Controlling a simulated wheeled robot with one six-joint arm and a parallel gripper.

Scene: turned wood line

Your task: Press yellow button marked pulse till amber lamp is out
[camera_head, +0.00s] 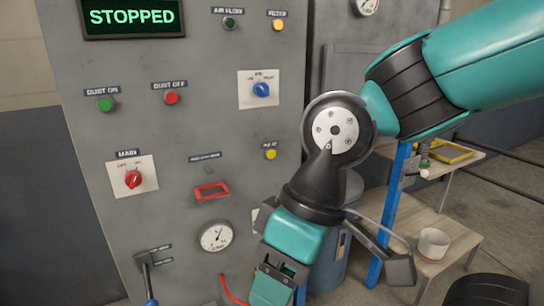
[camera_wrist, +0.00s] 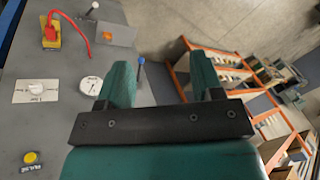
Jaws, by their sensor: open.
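The yellow button (camera_head: 271,154) is on the right part of the grey panel, under a small label that is hard to read in the head view. In the wrist view the yellow button (camera_wrist: 30,158) is at the lower left, beside a label reading PULSE. The amber lamp (camera_head: 278,25) is at the panel's top right and looks bright. My gripper (camera_head: 273,284) hangs low in front of the panel, below the button and apart from it. In the wrist view my gripper (camera_wrist: 160,82) has its two fingers spread with nothing between them.
The grey panel (camera_head: 130,220) also carries a STOPPED display (camera_head: 132,17), green (camera_head: 106,104) and red (camera_head: 171,98) buttons, a blue knob (camera_head: 261,89), a red main switch (camera_head: 133,179), a gauge (camera_head: 216,236) and a lever (camera_head: 148,275). A wooden bench (camera_head: 440,230) stands right.

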